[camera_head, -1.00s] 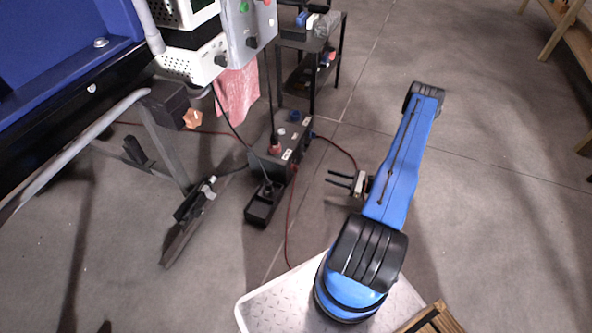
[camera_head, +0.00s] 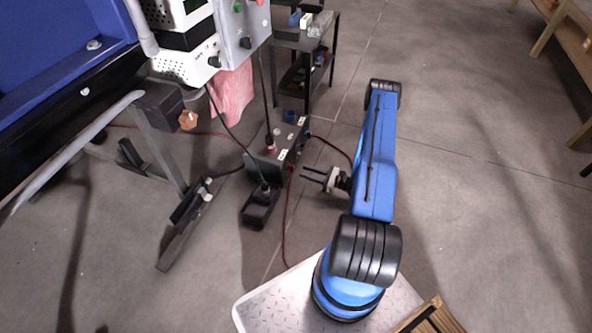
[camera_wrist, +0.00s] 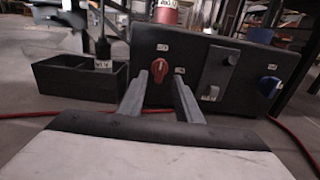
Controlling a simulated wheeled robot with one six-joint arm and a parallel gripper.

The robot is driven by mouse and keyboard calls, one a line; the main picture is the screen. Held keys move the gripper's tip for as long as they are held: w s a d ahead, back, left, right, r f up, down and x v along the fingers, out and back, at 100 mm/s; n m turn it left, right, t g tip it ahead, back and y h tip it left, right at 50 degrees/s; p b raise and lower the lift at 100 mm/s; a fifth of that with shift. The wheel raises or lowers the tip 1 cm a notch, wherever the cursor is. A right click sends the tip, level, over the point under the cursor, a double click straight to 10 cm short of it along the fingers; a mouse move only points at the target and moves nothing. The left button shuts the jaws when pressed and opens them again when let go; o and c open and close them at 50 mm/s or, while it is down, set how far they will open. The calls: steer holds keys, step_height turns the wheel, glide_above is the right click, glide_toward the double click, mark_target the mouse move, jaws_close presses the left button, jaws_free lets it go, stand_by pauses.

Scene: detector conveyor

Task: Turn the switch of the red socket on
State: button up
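The black socket box (camera_head: 293,133) stands on the floor left of my gripper, with a red plug (camera_head: 270,143) in its top. In the wrist view the box (camera_wrist: 215,67) is straight ahead. Its red rotary switch (camera_wrist: 160,69) shows between my fingertips, its handle looking slightly tilted. The red socket (camera_wrist: 166,12) is above it, cut off by the top edge. My gripper (camera_head: 305,174) is open and empty, its two fingers pointing at the box front. I cannot tell whether the fingertips (camera_wrist: 160,76) touch the switch; in the head view a small gap shows.
A blue switch (camera_wrist: 269,86) is further right on the box. A black open-topped holder (camera_wrist: 78,80) with a cable end stands left of it. A red cable (camera_head: 287,225) runs along the floor.

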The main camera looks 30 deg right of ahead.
mark_target(291, 168)
steer(key=x, duration=0.6)
steer(key=shift+w, duration=0.1)
steer(key=shift+a, duration=0.1)
steer(key=c, duration=0.7)
